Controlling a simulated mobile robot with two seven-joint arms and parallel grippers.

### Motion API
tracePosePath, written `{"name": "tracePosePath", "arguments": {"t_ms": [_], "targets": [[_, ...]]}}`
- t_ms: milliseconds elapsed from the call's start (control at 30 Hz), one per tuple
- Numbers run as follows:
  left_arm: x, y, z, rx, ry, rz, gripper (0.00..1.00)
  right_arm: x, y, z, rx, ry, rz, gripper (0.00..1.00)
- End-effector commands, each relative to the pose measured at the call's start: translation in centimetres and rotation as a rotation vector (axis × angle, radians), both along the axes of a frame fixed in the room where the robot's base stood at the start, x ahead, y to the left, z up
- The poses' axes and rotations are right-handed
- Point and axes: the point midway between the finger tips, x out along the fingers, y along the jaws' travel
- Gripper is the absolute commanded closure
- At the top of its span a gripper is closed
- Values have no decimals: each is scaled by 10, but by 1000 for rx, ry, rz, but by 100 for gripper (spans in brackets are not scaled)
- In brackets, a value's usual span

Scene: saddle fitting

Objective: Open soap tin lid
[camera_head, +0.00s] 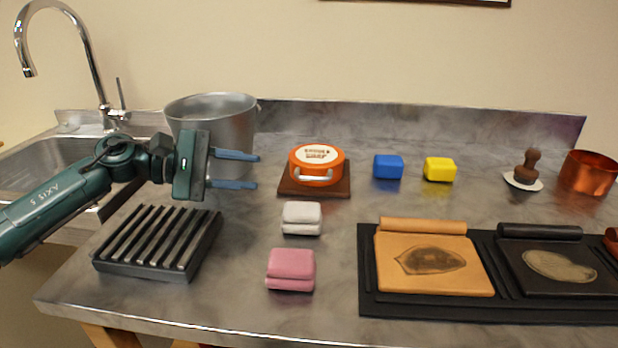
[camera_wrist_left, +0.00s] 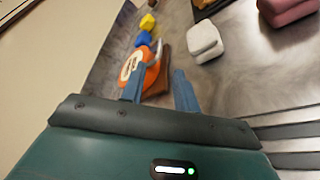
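The soap tin is a round orange tin (camera_head: 317,165) with a white label on top and a pale handle on its front. It stands on a brown board (camera_head: 300,190) near the back middle of the counter, its lid on. My left gripper (camera_head: 257,171) is open and empty, left of the tin and apart from it, fingers pointing toward it. In the left wrist view the tin (camera_wrist_left: 150,75) shows beyond the open fingers (camera_wrist_left: 158,88), partly hidden by one of them. My right gripper is not in view.
A metal pot (camera_head: 213,122) stands behind my left gripper. A dark slatted rack (camera_head: 160,242) is front left. White (camera_head: 302,218) and pink (camera_head: 290,268) folded cloths lie in front of the tin. Blue (camera_head: 388,166) and yellow (camera_head: 439,169) blocks sit to its right.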

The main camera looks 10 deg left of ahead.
Motion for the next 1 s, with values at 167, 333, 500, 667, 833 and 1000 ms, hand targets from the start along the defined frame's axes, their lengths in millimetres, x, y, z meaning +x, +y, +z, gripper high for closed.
{"name": "tracePosePath", "arguments": {"t_ms": [167,333,500,667,833,1000], "targets": [[9,-34,-6,-3,2,-4,69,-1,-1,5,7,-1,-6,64],[20,-68,-14,-3,3,-4,69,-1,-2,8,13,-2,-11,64],[28,-94,-21,-4,3,-1,69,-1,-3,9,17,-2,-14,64],[33,-108,-24,-4,3,-1,69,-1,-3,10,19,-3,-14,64],[34,-112,-26,-3,3,0,69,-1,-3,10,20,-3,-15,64],[34,-112,-26,-3,3,0,69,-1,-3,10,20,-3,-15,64]]}}
